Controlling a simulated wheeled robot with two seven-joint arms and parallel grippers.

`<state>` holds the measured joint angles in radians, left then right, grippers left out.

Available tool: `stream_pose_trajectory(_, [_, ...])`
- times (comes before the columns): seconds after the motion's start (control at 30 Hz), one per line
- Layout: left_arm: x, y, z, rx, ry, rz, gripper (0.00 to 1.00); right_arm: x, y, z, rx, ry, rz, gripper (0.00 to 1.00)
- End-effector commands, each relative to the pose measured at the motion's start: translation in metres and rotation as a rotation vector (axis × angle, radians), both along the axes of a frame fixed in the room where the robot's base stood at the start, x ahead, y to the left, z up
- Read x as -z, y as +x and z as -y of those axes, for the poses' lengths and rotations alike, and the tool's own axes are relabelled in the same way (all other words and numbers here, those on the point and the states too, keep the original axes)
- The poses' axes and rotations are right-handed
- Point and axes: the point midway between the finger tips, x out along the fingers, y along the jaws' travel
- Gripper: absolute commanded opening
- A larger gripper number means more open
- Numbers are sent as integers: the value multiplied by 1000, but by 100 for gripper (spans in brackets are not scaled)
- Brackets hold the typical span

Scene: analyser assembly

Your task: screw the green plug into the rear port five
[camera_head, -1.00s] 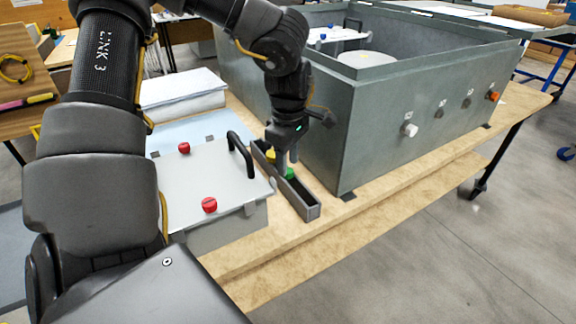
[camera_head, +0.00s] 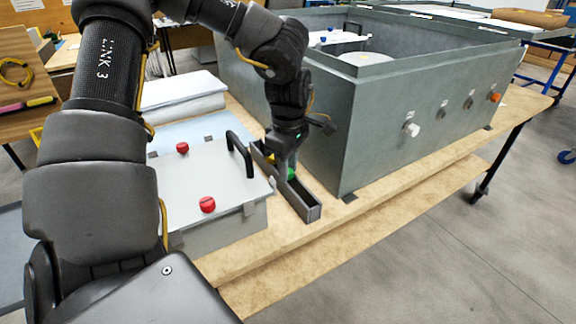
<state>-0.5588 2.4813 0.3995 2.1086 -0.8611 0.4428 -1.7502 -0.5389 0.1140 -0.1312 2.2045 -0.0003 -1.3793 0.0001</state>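The green plug (camera_head: 291,174) stands in a narrow dark tray (camera_head: 312,213) on the bench, partly hidden by my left gripper (camera_head: 287,168). The gripper points down into the tray, right at the green plug. Its fingertips are too small and covered to show whether they are open or closed on it. A yellow plug (camera_head: 271,159) sits behind in the same tray, mostly hidden. The grey analyser housing (camera_head: 375,150) stands to the right. Its facing wall has a row of ports; I cannot read which is port five. My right gripper is out of view.
A white plug (camera_head: 412,130) and an orange plug (camera_head: 494,97) sit in the housing wall. A grey box with red knobs (camera_head: 208,205) and a black handle (camera_head: 239,153) is close left of the tray. The bench front edge (camera_head: 350,213) is clear.

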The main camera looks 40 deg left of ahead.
Motion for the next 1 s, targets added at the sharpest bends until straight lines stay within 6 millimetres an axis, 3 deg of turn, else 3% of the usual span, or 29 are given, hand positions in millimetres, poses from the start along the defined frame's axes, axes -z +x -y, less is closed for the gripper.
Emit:
stream_pose_trajectory(0.1, [0, 0, 0, 0, 0, 0, 27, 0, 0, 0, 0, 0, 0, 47])
stream_pose_trajectory(0.3, [0, 0, 0, 0, 0, 0, 1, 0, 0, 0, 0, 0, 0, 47])
stream_pose_trajectory(0.57, [-7, 0, 0, 0, 0, 0, 0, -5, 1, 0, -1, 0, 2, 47])
stream_pose_trajectory(1.0, [-44, 0, 0, 0, 0, 1, 0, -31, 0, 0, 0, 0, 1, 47])
